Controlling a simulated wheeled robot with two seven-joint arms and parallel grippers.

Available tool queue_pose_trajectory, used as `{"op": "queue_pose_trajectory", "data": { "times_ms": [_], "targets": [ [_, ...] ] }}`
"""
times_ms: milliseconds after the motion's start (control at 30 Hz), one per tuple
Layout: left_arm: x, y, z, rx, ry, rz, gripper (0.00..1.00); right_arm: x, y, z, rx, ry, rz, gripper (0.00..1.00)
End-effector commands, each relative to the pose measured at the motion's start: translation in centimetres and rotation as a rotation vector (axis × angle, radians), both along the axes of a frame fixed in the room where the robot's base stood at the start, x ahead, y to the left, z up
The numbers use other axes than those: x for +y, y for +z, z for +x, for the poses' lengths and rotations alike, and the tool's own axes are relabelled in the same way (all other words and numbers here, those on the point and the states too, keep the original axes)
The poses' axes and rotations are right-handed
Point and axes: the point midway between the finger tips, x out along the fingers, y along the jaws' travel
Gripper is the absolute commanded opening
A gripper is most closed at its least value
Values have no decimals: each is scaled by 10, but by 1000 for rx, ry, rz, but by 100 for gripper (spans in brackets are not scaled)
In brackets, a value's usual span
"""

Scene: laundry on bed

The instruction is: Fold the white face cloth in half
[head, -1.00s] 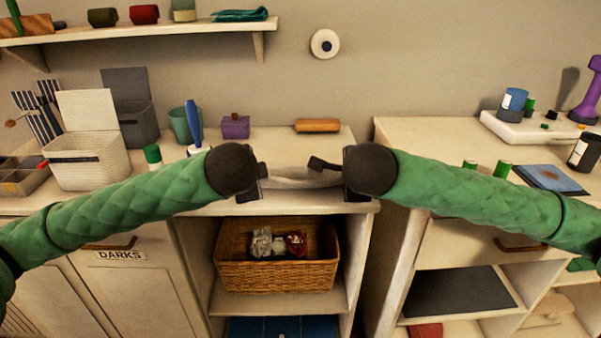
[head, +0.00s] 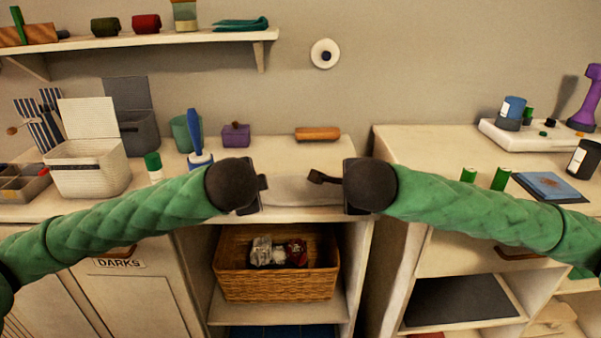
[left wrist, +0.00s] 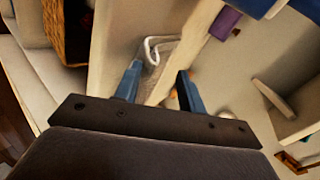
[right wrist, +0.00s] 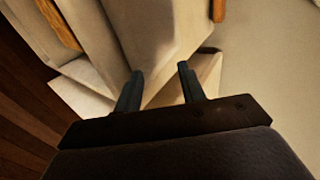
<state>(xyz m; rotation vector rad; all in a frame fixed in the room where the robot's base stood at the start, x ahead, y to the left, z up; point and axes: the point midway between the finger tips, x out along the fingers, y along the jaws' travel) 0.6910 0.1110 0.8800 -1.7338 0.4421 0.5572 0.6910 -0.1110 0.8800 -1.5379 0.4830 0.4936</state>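The white face cloth (head: 302,190) lies pale against the pale countertop, between my two grippers in the head view; its outline is hard to make out. My left gripper (head: 262,193) is at its left end. In the left wrist view its fingers (left wrist: 157,85) are spread, with a curled white cloth edge (left wrist: 160,48) beyond and between the tips, not pinched. My right gripper (head: 328,180) is at the right end of the cloth. In the right wrist view its fingers (right wrist: 161,80) are apart with nothing clearly held. My wrists hide the cloth's ends in the head view.
A wooden roller (head: 317,134) and a purple box (head: 236,134) stand behind the cloth. A blue-handled brush (head: 195,135) and a white basket (head: 87,172) are to the left. A wicker basket (head: 277,282) sits on the shelf below. A gap separates the right-hand counter (head: 420,150).

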Motion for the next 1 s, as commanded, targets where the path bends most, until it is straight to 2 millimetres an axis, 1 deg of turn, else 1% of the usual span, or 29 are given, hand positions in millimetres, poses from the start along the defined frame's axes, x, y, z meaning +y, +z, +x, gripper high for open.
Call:
{"op": "queue_pose_trajectory", "data": {
  "times_ms": [267, 700, 833, 1000],
  "targets": [
    [0, 30, -11, -2, -1, -1, 40, 1, 29, -12, -2, 2, 1, 40],
    [-1, 74, -47, -4, -2, -1, 40, 1, 74, -47, -3, 2, 1, 40],
    [0, 84, -55, -1, -1, -1, 40, 0, 84, -55, -1, 1, 1, 40],
    [0, 90, -60, 0, 0, 0, 40, 0, 90, -60, 0, 1, 1, 40]
  ]
}}
